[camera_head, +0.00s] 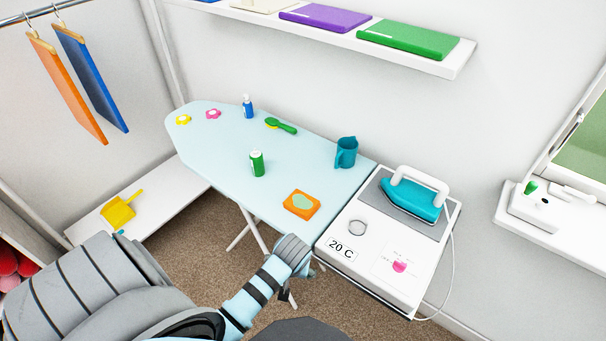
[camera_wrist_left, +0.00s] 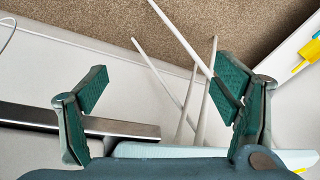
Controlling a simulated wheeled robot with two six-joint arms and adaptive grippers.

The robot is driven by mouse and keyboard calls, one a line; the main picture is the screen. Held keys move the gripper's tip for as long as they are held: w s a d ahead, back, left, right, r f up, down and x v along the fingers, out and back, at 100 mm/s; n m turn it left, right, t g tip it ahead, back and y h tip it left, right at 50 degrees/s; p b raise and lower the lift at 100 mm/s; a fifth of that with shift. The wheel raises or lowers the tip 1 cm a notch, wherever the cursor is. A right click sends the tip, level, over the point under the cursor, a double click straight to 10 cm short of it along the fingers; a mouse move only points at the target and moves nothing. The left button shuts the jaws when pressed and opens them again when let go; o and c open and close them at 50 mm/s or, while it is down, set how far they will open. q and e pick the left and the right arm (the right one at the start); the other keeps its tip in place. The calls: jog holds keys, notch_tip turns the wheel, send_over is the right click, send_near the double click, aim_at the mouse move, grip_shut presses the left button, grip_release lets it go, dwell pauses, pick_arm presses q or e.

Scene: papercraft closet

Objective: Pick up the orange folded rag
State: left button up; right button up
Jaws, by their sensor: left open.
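The orange folded rag (camera_head: 290,205), a flat orange square with a pale green patch, lies on the light blue ironing board (camera_head: 215,165) near its front right edge. My left arm reaches up from the bottom in the head view, its grey end joint just below the rag. The left gripper's fingers cannot be made out there. In the left wrist view my left gripper (camera_wrist_left: 160,72) has two teal fingers spread wide with nothing between them. The rag does not show in that view. My right gripper is not in view.
A green can (camera_head: 257,164), teal jug (camera_head: 346,153), green brush (camera_head: 282,126) and blue bottle (camera_head: 248,107) stand or lie on the board. A teal iron (camera_head: 412,199) rests on the white unit (camera_head: 350,270) at right. A yellow dustpan (camera_head: 118,212) lies at left.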

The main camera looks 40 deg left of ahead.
aim_at(298, 200)
pick_arm(q)
notch_tip(298, 200, up, 11)
jog(key=w+n+p, duration=0.1)
jog(key=n+p, duration=0.1)
jog(key=w+n, duration=0.1)
jog(key=w, duration=0.1)
jog(key=w+a+r+n, duration=0.1)
jog(key=w+n, duration=0.1)
jog(key=w+a+r+n+g+y, duration=0.1)
jog(key=w, duration=0.2)
jog(key=shift+w+r+n+b, duration=0.1)
jog(key=shift+r+n+b, duration=0.1)
jog(key=shift+n+b, duration=0.15)
jog(key=w+a+r+n+g, duration=0.1)
jog(key=w+a+r+n, duration=0.1)
jog(key=w+r+n, duration=0.45)
jog(key=shift+y, duration=0.5)
jog(key=b+x, duration=0.2)
jog(key=x, duration=0.2)
jog(key=b+x, duration=0.1)
jog(key=x, duration=0.3)
jog(key=b+x, duration=0.2)
jog(key=x, duration=0.2)
jog(key=shift+w+a+f+b, duration=0.2)
jog(key=shift+w+a+b, duration=0.1)
jog(key=shift+b, duration=0.05)
jog(key=shift+a+f, duration=0.1)
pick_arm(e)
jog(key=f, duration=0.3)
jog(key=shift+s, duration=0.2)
